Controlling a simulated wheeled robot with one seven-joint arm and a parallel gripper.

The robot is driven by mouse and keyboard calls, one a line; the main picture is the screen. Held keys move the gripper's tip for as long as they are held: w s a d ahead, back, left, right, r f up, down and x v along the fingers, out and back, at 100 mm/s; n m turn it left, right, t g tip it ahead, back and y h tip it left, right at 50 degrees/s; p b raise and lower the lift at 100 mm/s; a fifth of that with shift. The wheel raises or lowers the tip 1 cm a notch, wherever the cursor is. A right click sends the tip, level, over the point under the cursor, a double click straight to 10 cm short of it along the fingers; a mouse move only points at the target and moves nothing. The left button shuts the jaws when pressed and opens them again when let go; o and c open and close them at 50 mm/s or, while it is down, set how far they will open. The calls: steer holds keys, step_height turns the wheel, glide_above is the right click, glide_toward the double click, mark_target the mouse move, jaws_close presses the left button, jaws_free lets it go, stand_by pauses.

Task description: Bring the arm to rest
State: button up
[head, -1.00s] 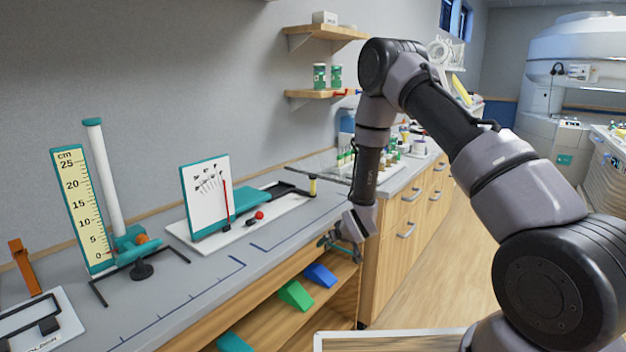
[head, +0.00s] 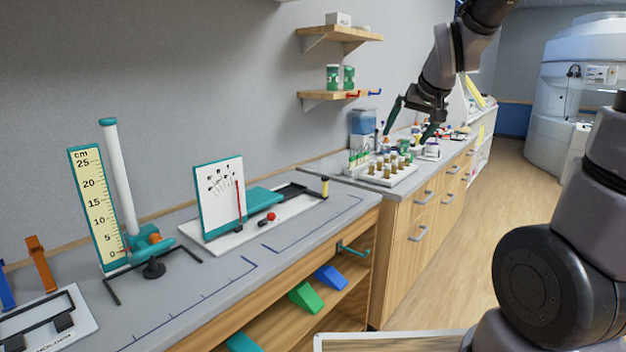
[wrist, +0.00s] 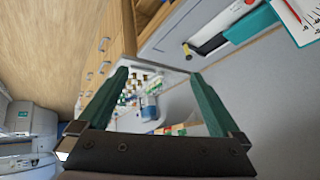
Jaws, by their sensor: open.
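My gripper (head: 412,118) hangs from my raised arm in the upper right of the head view, in front of the far counter. Its two dark green fingers are spread apart. In the wrist view my gripper (wrist: 160,95) is also open, with nothing between the fingertips. Behind it there lie the far counter's bottles and a blue-lidded container (wrist: 149,108). My arm is folded upward, and its upper part leaves the top of the head view.
A grey counter (head: 200,290) holds a height scale (head: 97,205) and a dial board (head: 219,195). A rack of brown-topped vials (head: 385,172) stands on the farther counter. Wall shelves (head: 340,95) are left of my gripper. The wooden floor (head: 455,270) is clear.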

steer(key=s+r+m, duration=0.1)
steer(key=s+r, duration=0.2)
steer(key=s, duration=0.6)
steer(key=s+d+r+m, duration=0.1)
steer(key=s+r, duration=0.2)
steer(key=s, duration=0.6)
steer(key=shift+r+g+y, duration=0.15)
steer(key=shift+g+y, duration=0.15)
steer(key=shift+y, duration=0.1)
steer(key=shift+d, duration=0.1)
